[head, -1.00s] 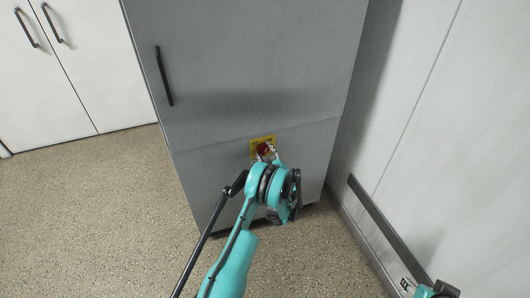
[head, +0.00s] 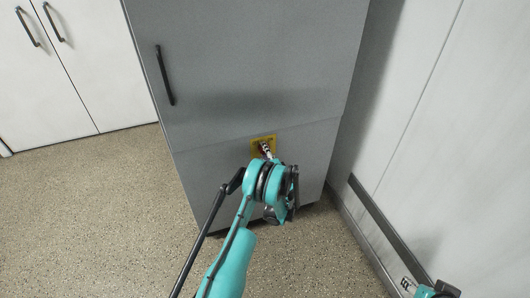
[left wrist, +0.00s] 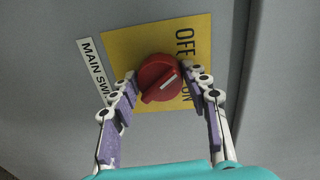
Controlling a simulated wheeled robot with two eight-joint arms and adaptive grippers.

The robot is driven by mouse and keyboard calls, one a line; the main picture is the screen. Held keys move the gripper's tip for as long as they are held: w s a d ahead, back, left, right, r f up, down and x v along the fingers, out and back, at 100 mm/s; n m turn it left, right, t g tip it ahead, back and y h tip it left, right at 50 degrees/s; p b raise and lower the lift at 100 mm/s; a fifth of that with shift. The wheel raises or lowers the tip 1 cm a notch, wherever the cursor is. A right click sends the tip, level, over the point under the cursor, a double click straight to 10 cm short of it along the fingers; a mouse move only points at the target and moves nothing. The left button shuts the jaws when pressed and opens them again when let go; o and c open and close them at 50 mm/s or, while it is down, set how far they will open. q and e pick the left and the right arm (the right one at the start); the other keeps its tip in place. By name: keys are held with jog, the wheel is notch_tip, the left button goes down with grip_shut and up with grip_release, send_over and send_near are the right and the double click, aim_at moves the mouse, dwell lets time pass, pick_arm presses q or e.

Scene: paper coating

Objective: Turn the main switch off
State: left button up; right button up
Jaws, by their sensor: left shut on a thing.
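The main switch is a red round knob (left wrist: 158,80) on a yellow plate (left wrist: 125,45) with OFF and ON printed sideways. A white label (left wrist: 95,65), partly hidden, starts with "MAIN SWI". The knob's white mark slants up and right, toward the space between the two words. My left gripper (left wrist: 159,72) is shut on the knob, with a finger on each side. In the head view, my left gripper (head: 265,148) reaches the yellow plate (head: 259,142) and mostly hides the knob. My right gripper (head: 407,285) shows only partly at the bottom right; its jaws are unclear.
The plate is on the lower front of a tall grey cabinet (head: 250,70) with a black handle (head: 164,76). White cabinets (head: 70,90) stand at left and a pale wall (head: 460,130) at right. The speckled floor (head: 90,220) at left is clear.

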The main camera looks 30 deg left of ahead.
pick_arm(q)
jog(key=shift+n, duration=0.7)
jog(key=o, duration=1.2)
jog(key=shift+c, duration=0.2)
